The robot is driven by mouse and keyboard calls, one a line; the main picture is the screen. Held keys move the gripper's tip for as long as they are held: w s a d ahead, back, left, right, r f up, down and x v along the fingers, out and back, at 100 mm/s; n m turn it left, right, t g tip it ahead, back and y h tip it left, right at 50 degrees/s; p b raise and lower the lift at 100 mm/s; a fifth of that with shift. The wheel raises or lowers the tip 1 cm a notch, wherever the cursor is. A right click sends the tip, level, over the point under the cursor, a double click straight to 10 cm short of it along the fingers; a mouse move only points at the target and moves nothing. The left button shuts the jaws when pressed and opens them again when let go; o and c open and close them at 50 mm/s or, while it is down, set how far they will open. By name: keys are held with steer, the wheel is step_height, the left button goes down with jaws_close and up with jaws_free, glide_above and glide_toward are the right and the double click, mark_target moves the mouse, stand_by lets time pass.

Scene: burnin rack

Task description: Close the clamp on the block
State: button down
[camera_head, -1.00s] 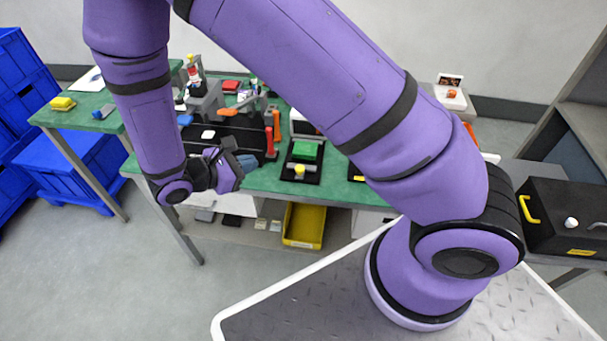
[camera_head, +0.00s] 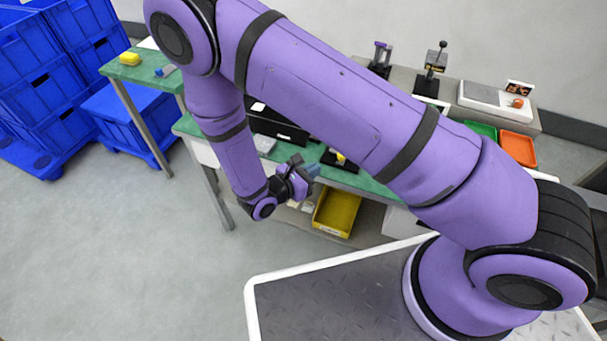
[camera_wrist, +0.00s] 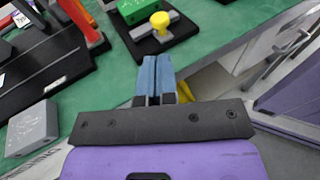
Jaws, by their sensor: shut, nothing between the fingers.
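The green block (camera_wrist: 133,10) sits on a black base plate (camera_wrist: 150,45) at the top of the wrist view. A clamp with a yellow knob (camera_wrist: 159,19) and a grey bar is beside the block. I cannot tell the clamp's exact position, as the block is cut off by the frame edge. In the head view my arm hides most of this fixture; a bit of yellow (camera_head: 340,158) shows. My gripper (camera_wrist: 154,68) has blue fingertips pressed together, empty, in front of the plate and apart from it. It also shows at the bench's front edge in the head view (camera_head: 310,169).
The green bench (camera_wrist: 75,105) holds a grey box (camera_wrist: 32,127) and a black unit (camera_wrist: 40,75) with an orange-red lever (camera_wrist: 85,22) at left. A yellow bin (camera_head: 337,213) sits below the bench. Blue crates (camera_head: 45,80) stand far left. Floor in front is open.

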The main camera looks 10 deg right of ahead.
steer(key=x, duration=0.7)
steer(key=shift+w+d, duration=0.2)
steer(key=shift+d, duration=0.2)
steer(key=shift+w+d, duration=0.6)
steer(key=shift+w, duration=0.3)
steer(key=shift+w+d, duration=0.65)
steer(key=shift+w, duration=0.25)
steer(key=shift+r, duration=0.1)
